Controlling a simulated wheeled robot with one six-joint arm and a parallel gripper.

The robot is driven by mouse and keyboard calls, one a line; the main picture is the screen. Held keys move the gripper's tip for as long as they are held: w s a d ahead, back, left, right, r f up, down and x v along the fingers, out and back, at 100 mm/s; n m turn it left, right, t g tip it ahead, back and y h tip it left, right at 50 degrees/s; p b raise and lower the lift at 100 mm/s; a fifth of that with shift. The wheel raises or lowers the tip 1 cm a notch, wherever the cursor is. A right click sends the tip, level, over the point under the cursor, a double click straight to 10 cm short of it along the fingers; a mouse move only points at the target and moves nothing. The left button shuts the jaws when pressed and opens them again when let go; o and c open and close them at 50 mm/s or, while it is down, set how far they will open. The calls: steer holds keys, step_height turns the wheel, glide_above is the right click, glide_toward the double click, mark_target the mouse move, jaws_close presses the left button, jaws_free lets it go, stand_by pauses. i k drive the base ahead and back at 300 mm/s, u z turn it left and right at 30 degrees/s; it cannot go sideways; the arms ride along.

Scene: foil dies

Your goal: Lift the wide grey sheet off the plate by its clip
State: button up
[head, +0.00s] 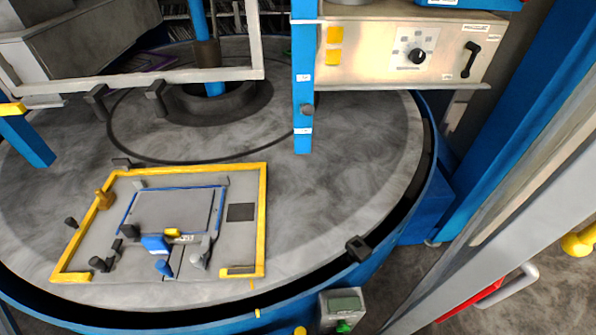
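A light grey plate (243,185) with a yellow border lies tilted in the view on the round grey table, at the lower left. On it lies a wide grey sheet (170,208) edged in blue. At the sheet's near edge are a small yellow piece (172,232) and a blue block (155,244); I cannot tell which is the clip. A grey lever-like piece (201,252) stands beside them. A small dark square (240,212) lies on the plate, right of the sheet. My gripper is not in view.
A white frame (190,76) and a blue upright (303,90) stand over the table's far side. A control panel (405,55) with a knob and handle is at the back. A small display box (342,305) sits at the front edge. The table right of the plate is mostly clear.

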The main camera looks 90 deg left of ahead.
mark_target(188, 210)
steer(key=k, duration=0.45)
steer(key=u, duration=2.1)
steer(key=k, duration=0.35)
steer(key=u, duration=3.65)
steer(key=i, duration=1)
steer(key=z, duration=2.25)
